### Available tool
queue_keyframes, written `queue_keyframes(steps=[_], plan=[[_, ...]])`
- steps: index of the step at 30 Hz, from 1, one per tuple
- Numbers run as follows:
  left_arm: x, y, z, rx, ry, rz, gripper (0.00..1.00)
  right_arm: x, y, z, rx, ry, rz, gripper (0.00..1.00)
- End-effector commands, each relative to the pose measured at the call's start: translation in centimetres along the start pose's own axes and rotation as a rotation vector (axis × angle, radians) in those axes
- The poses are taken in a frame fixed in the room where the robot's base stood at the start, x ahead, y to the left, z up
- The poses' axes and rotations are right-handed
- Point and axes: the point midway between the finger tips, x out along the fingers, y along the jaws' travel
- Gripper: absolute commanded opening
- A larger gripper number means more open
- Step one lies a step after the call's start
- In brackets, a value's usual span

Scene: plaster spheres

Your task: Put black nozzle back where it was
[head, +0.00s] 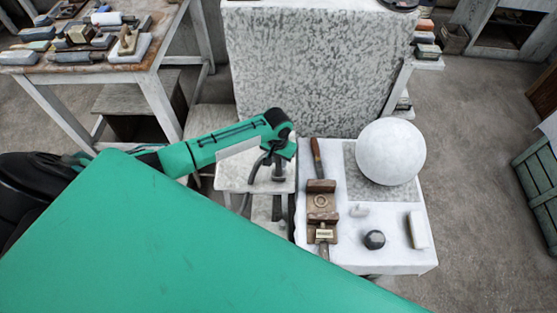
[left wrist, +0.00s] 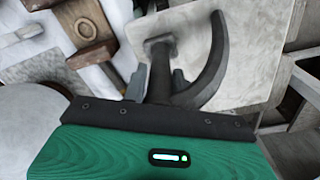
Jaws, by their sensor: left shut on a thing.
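My left gripper (head: 276,160) hangs over a small pale stand (head: 236,175), left of the white work table. It is shut on the black nozzle (head: 279,173), a dark piece with a round flared end. In the left wrist view the nozzle (left wrist: 160,58) stands out between the grey fingers. A dark curved arm beside it sweeps to the right; I cannot tell whether it belongs to the nozzle. I cannot tell whether the nozzle touches the stand. My right gripper is not in view.
The white table (head: 400,258) holds a large plaster sphere (head: 391,152), brown wooden tools (head: 321,203), a dark faceted knob (head: 374,240) and a white cylinder (head: 419,229). A speckled stone block (head: 310,65) stands behind. A cluttered wooden table (head: 150,70) is at upper left.

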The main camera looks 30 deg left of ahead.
Motion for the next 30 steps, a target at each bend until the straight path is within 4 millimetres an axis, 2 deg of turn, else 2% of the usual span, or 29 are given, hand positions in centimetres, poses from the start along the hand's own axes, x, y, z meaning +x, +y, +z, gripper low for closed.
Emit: queue_keyframes(steps=[4,14,15,18,26,30], plan=[[1.14,-0.04,0.01,0.000,0.000,0.000,0.00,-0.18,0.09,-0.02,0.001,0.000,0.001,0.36],[1.44,-0.04,0.03,-0.001,0.000,0.000,0.00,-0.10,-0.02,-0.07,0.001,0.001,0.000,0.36],[1.48,-0.06,0.04,-0.001,0.000,0.000,0.32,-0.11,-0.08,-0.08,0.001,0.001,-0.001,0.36],[1.45,-0.06,0.04,-0.001,0.000,0.000,0.50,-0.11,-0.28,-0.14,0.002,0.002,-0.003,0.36],[1.39,-0.06,0.03,0.000,0.000,0.000,0.50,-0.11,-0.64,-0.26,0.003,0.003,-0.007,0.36],[0.60,-0.05,-0.04,0.000,0.003,0.000,0.50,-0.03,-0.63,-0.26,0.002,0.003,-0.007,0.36]])
